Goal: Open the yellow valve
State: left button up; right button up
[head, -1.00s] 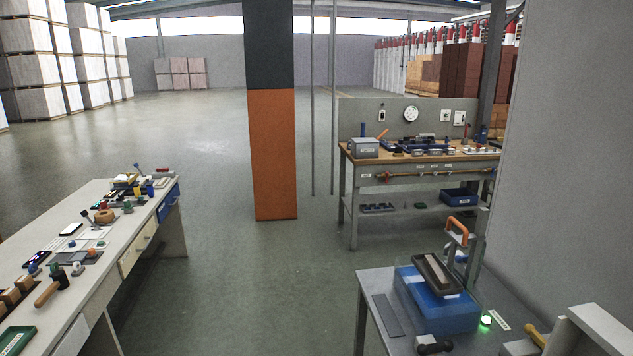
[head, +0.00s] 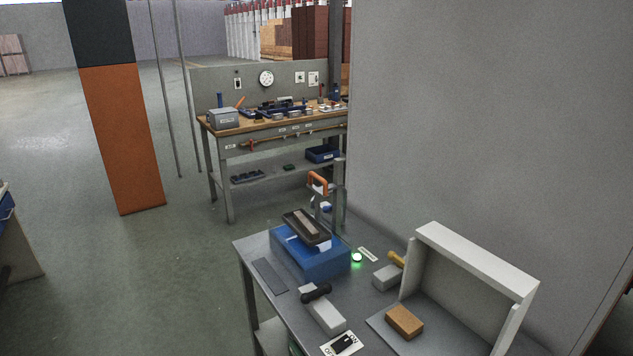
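A yellow handle (head: 397,259), which looks like the yellow valve, sits on a light grey block (head: 387,277) on the grey bench at lower right. It is small here and I cannot tell its exact setting. It lies just left of a white open-fronted box and right of a glowing green light (head: 357,258). Neither of my grippers is in view.
The grey bench (head: 262,240) carries a blue press-like unit (head: 310,262) with an orange handle (head: 317,182), a black-handled lever (head: 316,293), an ON/OFF switch (head: 343,343) and a brown brick (head: 404,321). A wall (head: 490,120) stands behind. Open floor (head: 150,270) lies left.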

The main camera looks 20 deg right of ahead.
aim_at(392, 255)
jog(key=k+z, duration=0.1)
jog(key=z, duration=0.7)
jog(key=k+l+z, duration=0.1)
jog(key=z, duration=0.35)
jog(key=i+j+z, duration=0.2)
jog(key=j, duration=0.35)
jog(key=i+j+z, duration=0.2)
jog(key=j, duration=0.4)
jog(key=i+j+z, duration=0.15)
jog(key=j, duration=0.45)
jog(key=i+j+z, duration=0.2)
jog(key=j, duration=0.4)
jog(key=j+z, duration=0.2)
jog(key=j, duration=0.4)
